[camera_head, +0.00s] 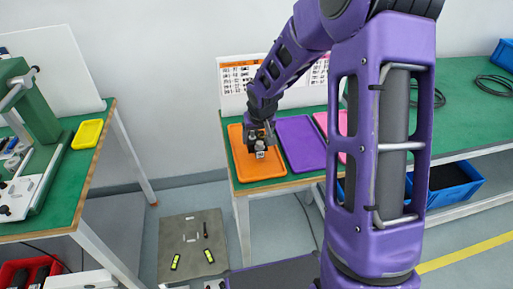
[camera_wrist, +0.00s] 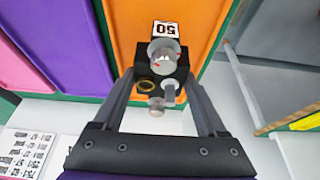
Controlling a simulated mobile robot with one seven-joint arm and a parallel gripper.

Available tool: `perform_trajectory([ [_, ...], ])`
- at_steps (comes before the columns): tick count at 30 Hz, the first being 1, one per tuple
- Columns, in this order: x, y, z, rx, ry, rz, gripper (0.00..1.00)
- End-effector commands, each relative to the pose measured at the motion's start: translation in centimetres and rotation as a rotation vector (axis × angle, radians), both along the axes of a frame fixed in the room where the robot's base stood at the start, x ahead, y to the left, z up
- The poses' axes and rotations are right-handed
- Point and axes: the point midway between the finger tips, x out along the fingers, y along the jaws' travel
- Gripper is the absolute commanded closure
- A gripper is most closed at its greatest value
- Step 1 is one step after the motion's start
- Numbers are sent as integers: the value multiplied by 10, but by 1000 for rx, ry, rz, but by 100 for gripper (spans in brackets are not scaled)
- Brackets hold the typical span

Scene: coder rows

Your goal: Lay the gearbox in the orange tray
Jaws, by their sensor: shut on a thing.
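The gearbox (camera_wrist: 160,68) is a dark block with grey round shafts, a brass-coloured ring and a white label reading 50. My gripper (camera_wrist: 165,85) is shut on it, with one finger on each side. In the head view my gripper (camera_head: 259,135) hangs over the orange tray (camera_head: 240,168), with the gearbox (camera_head: 260,152) below it. The orange tray also fills the middle of the wrist view (camera_wrist: 195,25). The gearbox appears within the tray's outline. I cannot tell whether it touches the tray floor.
A purple tray (camera_head: 300,143) lies right of the orange one, then a pink tray (camera_head: 322,120), on the green table (camera_head: 450,85). A printed sheet board (camera_head: 232,85) stands behind. A separate table at left holds a yellow tray (camera_head: 88,134) and a green machine (camera_head: 35,105).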

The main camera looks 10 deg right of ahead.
Motion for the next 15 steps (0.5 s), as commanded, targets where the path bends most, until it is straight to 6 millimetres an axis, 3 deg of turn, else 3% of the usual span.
perform_trajectory([
  [8,0,1,-35,0,1,2,100],
  [15,0,0,-36,1,-2,1,100],
])
